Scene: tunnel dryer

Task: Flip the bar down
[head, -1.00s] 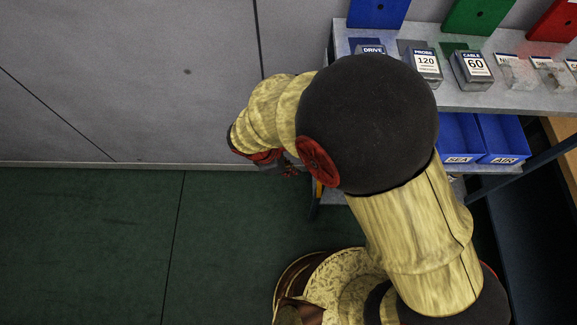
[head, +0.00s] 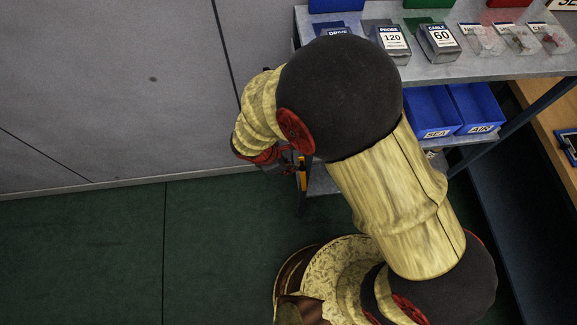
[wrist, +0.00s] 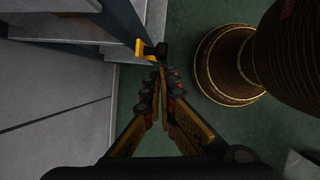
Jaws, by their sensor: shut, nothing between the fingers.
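A small yellow-orange piece with a black end (wrist: 150,48) sits at the corner of the grey shelf unit in the wrist view; it may be the bar, but I cannot tell for sure. In the head view a narrow orange strip (head: 302,175) shows at the shelf unit's left leg, partly hidden by my arm. My gripper (wrist: 160,74) is shut and empty, its fingertips just short of the black end in the wrist view. I cannot tell whether they touch. In the head view my gripper (head: 280,158) is mostly hidden behind my wrist.
The grey shelf (head: 470,66) holds labelled boxes and clear bins. Blue bins (head: 432,108) stand on the level below. A grey wall (head: 100,90) runs along the left. The green floor (head: 90,240) in front of it is clear.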

